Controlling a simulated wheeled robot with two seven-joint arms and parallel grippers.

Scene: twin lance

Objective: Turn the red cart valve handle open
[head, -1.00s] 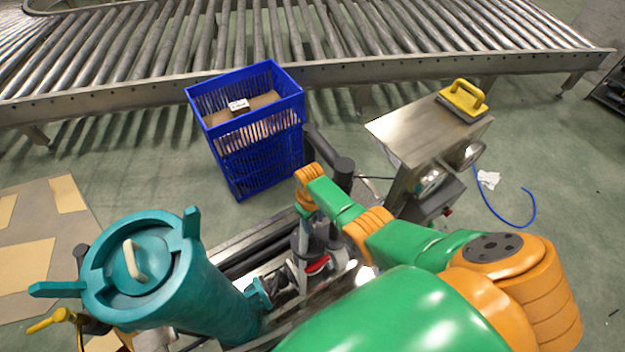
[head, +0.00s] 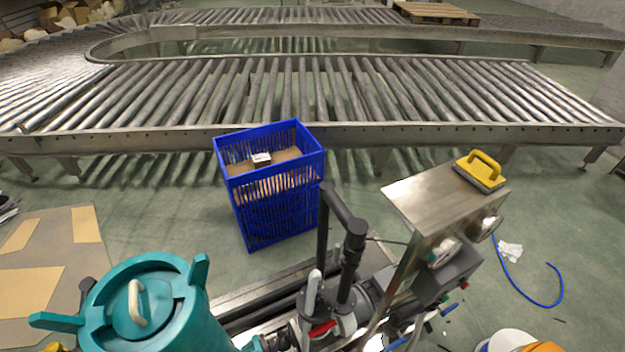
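The red valve handle (head: 322,328) shows low in the middle of the head view, among the grey and black pipework of the cart (head: 232,304). It appears as a small red lever beside a pale upright pipe. It is too small to tell whether the valve is open or closed. Neither of my grippers is in view, and no gripper is seen at the handle.
A teal vessel (head: 170,307) stands at left of the handle. A black pipe (head: 350,240) rises beside it. A steel cabinet (head: 425,205) carries a yellow-handled tool (head: 480,170). A blue crate (head: 275,205) stands behind, before the roller conveyor (head: 300,90).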

